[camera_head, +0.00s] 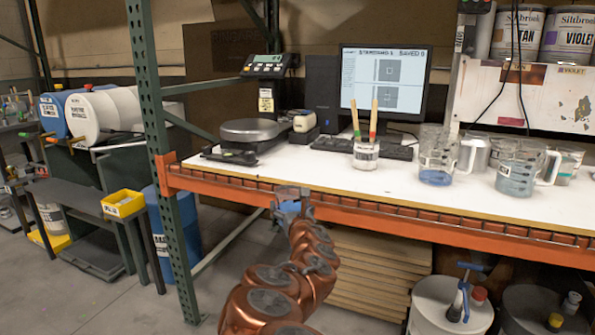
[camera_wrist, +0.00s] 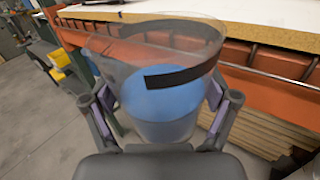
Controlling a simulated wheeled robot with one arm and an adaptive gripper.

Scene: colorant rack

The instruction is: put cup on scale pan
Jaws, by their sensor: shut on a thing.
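A clear cup (camera_wrist: 165,125) with a dark band and blue inside its lower part is between the two fingers of my gripper (camera_wrist: 160,98) in the wrist view. The fingers are shut on its sides, and the cup looks roughly upright. In the head view, my gripper (camera_head: 293,193) is in front of the bench's orange front beam, and the small cup (camera_head: 289,207) is partly hidden there. The scale has a round dark pan (camera_head: 249,130) on the bench at the left, beyond my gripper. Its display (camera_head: 268,65) stands on a post behind. The pan looks empty.
The white bench top (camera_head: 330,192) has clear room at the front. A green rack post (camera_head: 155,120) rises left of the scale.

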